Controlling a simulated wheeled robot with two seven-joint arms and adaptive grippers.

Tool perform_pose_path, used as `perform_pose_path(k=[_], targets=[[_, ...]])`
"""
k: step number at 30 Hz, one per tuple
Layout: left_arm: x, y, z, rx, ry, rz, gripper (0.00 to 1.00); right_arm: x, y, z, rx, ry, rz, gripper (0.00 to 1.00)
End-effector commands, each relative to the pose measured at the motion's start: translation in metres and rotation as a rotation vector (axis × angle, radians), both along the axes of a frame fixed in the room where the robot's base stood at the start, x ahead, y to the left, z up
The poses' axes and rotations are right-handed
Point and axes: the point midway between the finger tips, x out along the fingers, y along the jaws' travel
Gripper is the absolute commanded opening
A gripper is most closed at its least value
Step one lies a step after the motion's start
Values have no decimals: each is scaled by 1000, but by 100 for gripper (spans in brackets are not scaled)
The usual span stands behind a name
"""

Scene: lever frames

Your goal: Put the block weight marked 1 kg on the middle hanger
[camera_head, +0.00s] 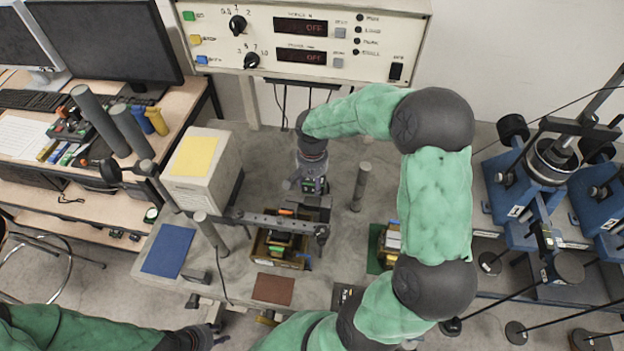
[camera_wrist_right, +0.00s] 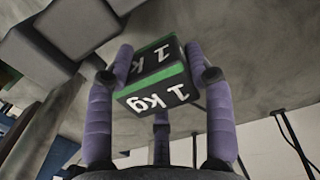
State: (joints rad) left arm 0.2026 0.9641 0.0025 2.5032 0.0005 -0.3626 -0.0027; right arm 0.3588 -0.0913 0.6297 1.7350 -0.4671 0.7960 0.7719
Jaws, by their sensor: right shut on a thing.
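The block weight marked 1 kg (camera_wrist_right: 152,97) is dark with a green band and white lettering. In the right wrist view it sits between the purple fingers of my right gripper (camera_wrist_right: 160,62), which is shut on it. In the head view my right gripper (camera_head: 312,186) is above the bench, just behind the right part of a dark lever beam (camera_head: 262,219). The held block is hard to make out there. The hangers are not clear, so I cannot tell which is the middle one. My left gripper (camera_head: 207,338) is at the lower left, its fingers unclear.
A wooden tray (camera_head: 259,249) with coloured blocks is below the beam. More blocks (camera_head: 391,243) lie on a green mat to the right. A post (camera_head: 361,186) stands right of my gripper. A white box (camera_head: 203,168) is left. Blue (camera_head: 168,249) and brown (camera_head: 273,289) mats lie in front.

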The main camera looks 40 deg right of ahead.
Motion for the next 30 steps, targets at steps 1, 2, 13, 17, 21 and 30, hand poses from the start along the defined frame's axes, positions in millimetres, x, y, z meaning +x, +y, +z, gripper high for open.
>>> perform_pose_path(k=[1,2,13,17,21,30], targets=[[0,0,-1,0,0,0,40,1,-1,0,-2,-5,-1,0],[0,0,-2,0,0,0,40,1,0,-2,-2,-5,-1,0],[0,0,-26,0,0,0,40,-6,5,-35,-1,-4,-6,0],[0,0,-25,0,0,0,40,-6,5,-34,-1,-5,-6,0],[0,0,-24,0,0,0,40,-6,5,-34,-1,-5,-6,0],[0,0,-27,0,0,0,40,-7,6,-38,1,-1,-4,63]])
